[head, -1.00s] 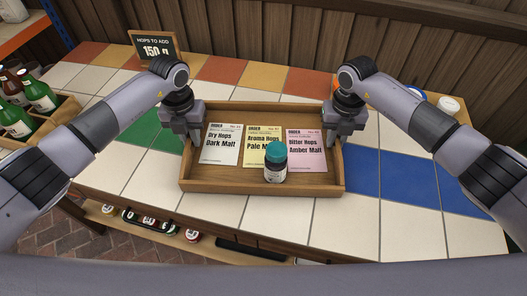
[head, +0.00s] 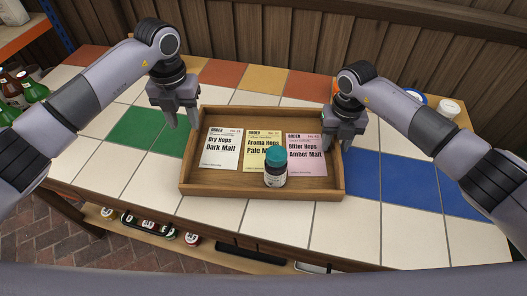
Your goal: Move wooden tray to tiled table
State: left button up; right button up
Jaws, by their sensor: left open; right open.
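The wooden tray (head: 262,190) rests on the tiled table (head: 280,225), near its front edge. Inside it lie a white card (head: 223,150), a yellow card (head: 258,146) and a pink card (head: 307,153), with a teal-capped bottle (head: 275,168) standing in front of them. My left gripper (head: 183,120) is open and empty, raised just beyond the tray's left end and apart from it. My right gripper (head: 341,143) is open at the tray's right wall; whether it touches the wall is hard to tell.
Green bottles (head: 34,88) stand at the far left. A white-lidded jar (head: 449,107) is at the back right, partly behind my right arm. A wooden wall (head: 260,45) closes the back.

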jog(key=shift+r, duration=0.1)
pick_arm(q)
notch_tip(320, 180, up, 4)
jog(key=shift+f, duration=0.1)
pick_arm(e)
notch_tip(320, 180, up, 12)
dwell(0.3)
dwell(0.5)
